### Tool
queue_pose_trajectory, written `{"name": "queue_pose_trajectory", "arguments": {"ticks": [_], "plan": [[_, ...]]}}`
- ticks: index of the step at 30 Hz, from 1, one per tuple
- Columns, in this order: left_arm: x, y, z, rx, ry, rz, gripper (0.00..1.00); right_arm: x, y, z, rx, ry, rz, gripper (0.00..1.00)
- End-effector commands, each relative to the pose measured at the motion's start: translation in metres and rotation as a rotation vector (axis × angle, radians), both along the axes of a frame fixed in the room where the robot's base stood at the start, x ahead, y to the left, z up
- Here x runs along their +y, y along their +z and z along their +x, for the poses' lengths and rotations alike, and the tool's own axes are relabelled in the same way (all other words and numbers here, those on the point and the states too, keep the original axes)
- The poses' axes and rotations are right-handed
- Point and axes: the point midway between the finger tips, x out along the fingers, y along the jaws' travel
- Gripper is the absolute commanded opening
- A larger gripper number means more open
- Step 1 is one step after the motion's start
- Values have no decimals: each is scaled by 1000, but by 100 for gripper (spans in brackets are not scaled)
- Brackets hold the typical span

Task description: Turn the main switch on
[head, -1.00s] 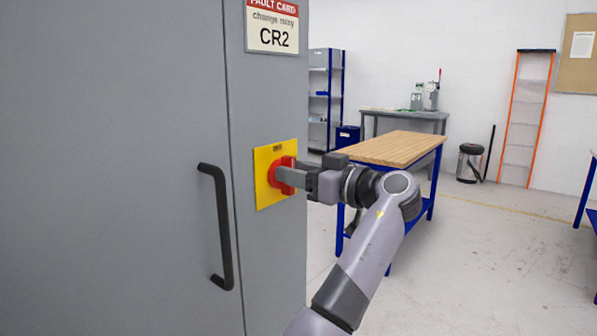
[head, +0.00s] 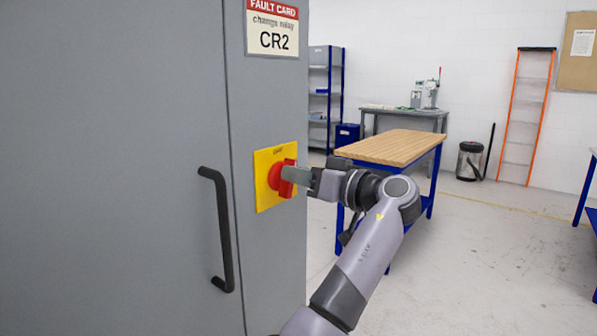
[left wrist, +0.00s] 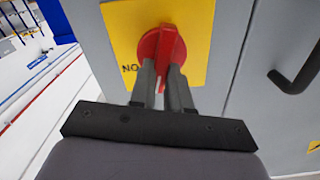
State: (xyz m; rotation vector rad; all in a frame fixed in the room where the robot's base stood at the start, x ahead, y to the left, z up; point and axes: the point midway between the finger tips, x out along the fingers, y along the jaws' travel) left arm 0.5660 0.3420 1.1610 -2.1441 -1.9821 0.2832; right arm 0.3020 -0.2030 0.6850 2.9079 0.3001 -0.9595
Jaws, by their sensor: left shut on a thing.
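The main switch is a red rotary knob (head: 288,178) on a yellow plate (head: 262,160) on the grey cabinet's side panel. My left gripper (head: 296,175) reaches it from the right and is shut on the knob's raised grip bar. In the left wrist view, the two fingers of the left gripper (left wrist: 162,88) pinch the bar of the red knob (left wrist: 160,45) from both sides. Lettering on the yellow plate (left wrist: 194,20) shows left of the fingers. In the head view the bar stands close to upright. My right gripper is not in view.
A black door handle (head: 224,235) is on the cabinet door (head: 120,170), left of the switch. A fault card (head: 273,28) reading CR2 hangs above. A wood-topped workbench (head: 395,146) stands behind my arm. The floor to the right is open.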

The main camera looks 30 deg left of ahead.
Motion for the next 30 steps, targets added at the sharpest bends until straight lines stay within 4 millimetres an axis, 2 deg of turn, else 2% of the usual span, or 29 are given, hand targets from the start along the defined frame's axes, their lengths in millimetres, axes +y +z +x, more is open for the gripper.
{"name": "queue_pose_trajectory", "arguments": {"ticks": [30], "plan": [[-1, -6, 7, 957, 0, 74, 0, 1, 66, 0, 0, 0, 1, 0]]}}
